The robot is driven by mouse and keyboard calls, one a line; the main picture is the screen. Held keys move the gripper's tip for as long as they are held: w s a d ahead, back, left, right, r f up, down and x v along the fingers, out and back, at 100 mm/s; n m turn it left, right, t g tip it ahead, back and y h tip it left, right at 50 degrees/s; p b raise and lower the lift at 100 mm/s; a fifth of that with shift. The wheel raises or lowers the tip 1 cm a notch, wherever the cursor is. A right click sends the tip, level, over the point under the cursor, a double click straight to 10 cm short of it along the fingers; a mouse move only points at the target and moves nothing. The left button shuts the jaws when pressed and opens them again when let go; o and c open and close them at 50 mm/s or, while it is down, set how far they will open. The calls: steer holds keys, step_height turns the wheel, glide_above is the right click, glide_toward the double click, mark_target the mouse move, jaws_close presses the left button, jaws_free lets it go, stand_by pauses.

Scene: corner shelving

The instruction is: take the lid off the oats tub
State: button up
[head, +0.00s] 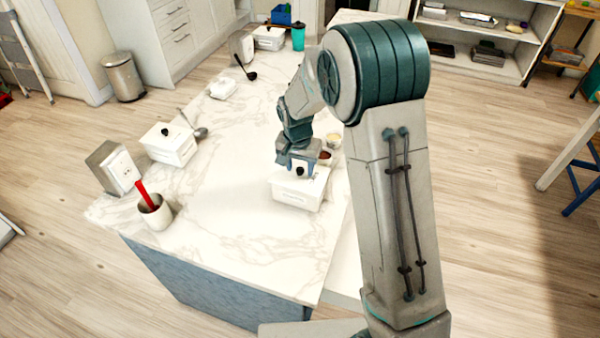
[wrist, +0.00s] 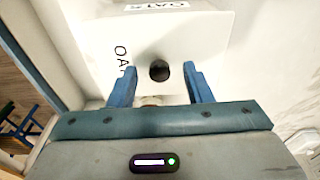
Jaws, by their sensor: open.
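The oats tub (head: 297,200) is a white box on the marble counter, near its right edge, with lettering on its front. Its white lid (head: 318,181) sits on top and carries a round black knob (head: 300,171). In the wrist view the lid (wrist: 205,40) fills much of the picture, with OATS lettering, and the knob (wrist: 159,70) shows between my fingers. My gripper (head: 297,166) is just above the lid. In the wrist view my gripper (wrist: 160,76) is open, its blue fingers either side of the knob, with gaps. Whether the fingertips reach down around the knob is unclear.
Small bowls (head: 326,157) stand close behind the tub. Another white lidded tub (head: 170,145) stands on the left, near a metal box (head: 114,168) and a cup with a red handle (head: 155,212). The counter's middle (head: 225,185) is clear.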

steer(key=shift+f, duration=0.1)
jaws_close()
stand_by(0.3)
